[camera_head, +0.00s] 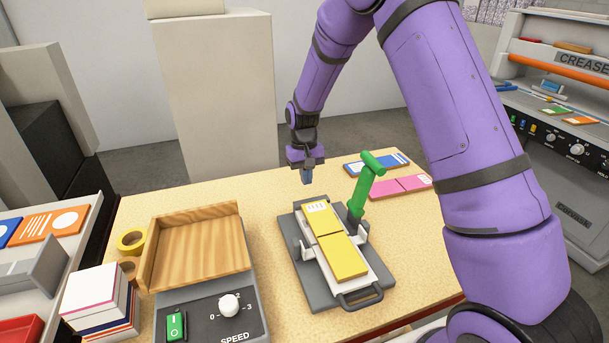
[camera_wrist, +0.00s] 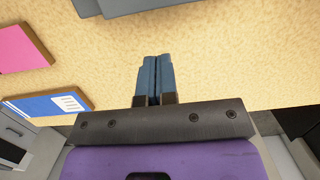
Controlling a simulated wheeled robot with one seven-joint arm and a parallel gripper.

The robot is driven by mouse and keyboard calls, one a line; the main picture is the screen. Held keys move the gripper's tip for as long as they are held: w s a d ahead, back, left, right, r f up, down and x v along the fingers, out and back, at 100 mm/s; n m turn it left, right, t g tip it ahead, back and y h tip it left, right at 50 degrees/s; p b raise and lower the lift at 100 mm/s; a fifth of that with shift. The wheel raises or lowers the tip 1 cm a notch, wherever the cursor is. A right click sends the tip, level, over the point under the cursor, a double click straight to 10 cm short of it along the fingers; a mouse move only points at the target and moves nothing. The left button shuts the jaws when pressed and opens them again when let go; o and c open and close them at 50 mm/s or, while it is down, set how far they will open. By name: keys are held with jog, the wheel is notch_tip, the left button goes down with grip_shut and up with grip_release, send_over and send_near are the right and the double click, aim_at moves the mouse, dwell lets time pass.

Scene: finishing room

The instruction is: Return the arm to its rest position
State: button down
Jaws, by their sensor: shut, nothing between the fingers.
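My arm is purple with dark bands and reaches over the table from the right in the head view. My gripper (camera_head: 307,177) hangs above the far part of the table, pointing down, behind the grey device with the yellow cards. In the wrist view my gripper (camera_wrist: 156,58) has its two blue-grey fingers together, with nothing between them. Bare tabletop (camera_wrist: 230,60) lies below the fingers there.
A grey device (camera_head: 312,266) holds yellow cards (camera_head: 342,258) beside a green lever (camera_head: 366,184). Blue (camera_head: 366,164) and pink (camera_head: 402,187) cards lie right of my gripper. A wooden tray (camera_head: 200,250) stands left; a creaser machine (camera_head: 565,145) stands right.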

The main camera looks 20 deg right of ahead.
jog(key=shift+w, duration=0.25)
jog(key=s+d+r+t, duration=0.2)
jog(key=s+r, duration=0.5)
jog(key=r, duration=0.5)
jog(key=s+d+r+t, duration=0.1)
jog(key=s+d+r, duration=0.1)
jog(key=s+r, duration=0.75)
jog(key=s+d+r+t, duration=0.1)
jog(key=s+r, duration=0.3)
jog(key=s, duration=0.6)
jog(key=s+d+r+t, duration=0.1)
jog(key=s+r+t, duration=0.2)
jog(key=s, duration=0.7)
jog(key=shift+d+r, duration=0.2)
jog(key=shift+r, duration=0.65)
